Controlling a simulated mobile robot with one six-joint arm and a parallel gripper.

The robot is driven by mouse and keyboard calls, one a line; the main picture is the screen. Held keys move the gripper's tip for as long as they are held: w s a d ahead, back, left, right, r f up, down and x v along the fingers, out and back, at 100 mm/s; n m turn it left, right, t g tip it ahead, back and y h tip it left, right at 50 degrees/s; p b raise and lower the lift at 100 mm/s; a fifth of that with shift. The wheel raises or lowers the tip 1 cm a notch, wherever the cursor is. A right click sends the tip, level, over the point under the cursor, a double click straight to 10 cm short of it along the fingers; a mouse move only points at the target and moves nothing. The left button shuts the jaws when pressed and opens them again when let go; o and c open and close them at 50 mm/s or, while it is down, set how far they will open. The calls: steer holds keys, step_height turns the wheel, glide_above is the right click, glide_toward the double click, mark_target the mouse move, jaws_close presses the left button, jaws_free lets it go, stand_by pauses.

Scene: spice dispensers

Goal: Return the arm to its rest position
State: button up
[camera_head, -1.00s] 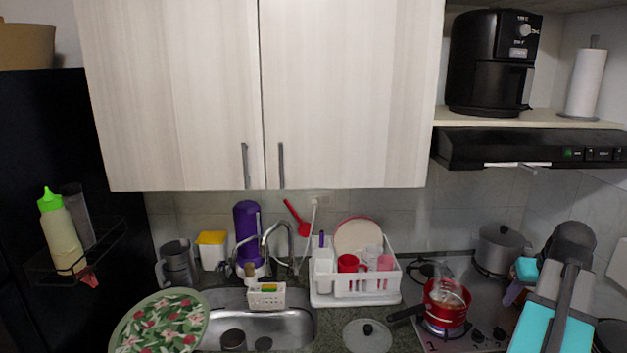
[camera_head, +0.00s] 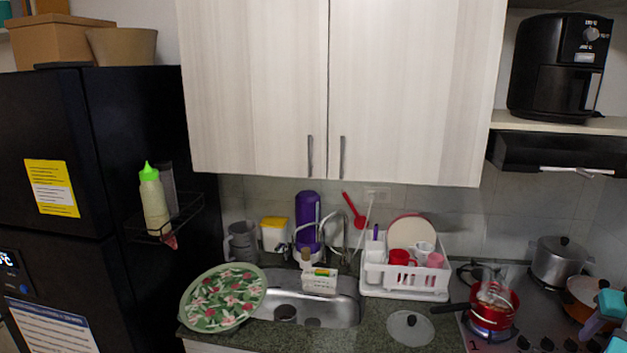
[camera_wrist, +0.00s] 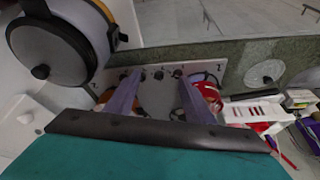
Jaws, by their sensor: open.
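My gripper (camera_head: 592,325) shows only in part at the lower right edge of the head view, with teal and dark parts of my arm around it. In the wrist view my gripper (camera_wrist: 158,78) has its two purple fingers spread apart, with nothing between them. Past the fingers lies the stove top (camera_wrist: 157,98) with its knobs. The red pot (camera_wrist: 207,92) is just right of the right finger in that view. Most of my arm is outside the head view.
The red pot with its handle (camera_head: 449,308) sits on the stove, near a grey pot (camera_head: 558,265). Left of it are a glass lid (camera_head: 411,329), a white dish rack (camera_head: 405,287), the sink (camera_head: 340,308) and a green floral plate (camera_head: 224,298). A black fridge (camera_head: 95,130) stands left.

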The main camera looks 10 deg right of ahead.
steer(key=w+a+f+n+g+y+b, duration=0.1)
steer(key=w+a+f, duration=0.3)
steer(key=a+f, duration=0.45)
steer(key=w+a+f+g+y+b, duration=0.15)
steer(key=w+a+f, duration=0.35)
steer(key=f, duration=0.6)
steer(key=w+a+f+n+y+b, duration=0.1)
steer(key=w+a+f, duration=0.4)
steer(key=f, duration=0.4)
steer(key=s+a+f+n+g+b, duration=0.2)
steer(key=a+f+b, duration=0.1)
steer(key=a+f, duration=1.45)
steer(key=s+a+f+n+g+h+b, duration=0.1)
steer(key=s+a+f+n+g+b, duration=0.2)
steer(key=s+a+f, duration=1.6)
steer(key=shift+s+f+g+b, duration=0.2)
steer(key=shift+f+g+b, duration=0.45)
steer(key=shift+g, duration=0.3)
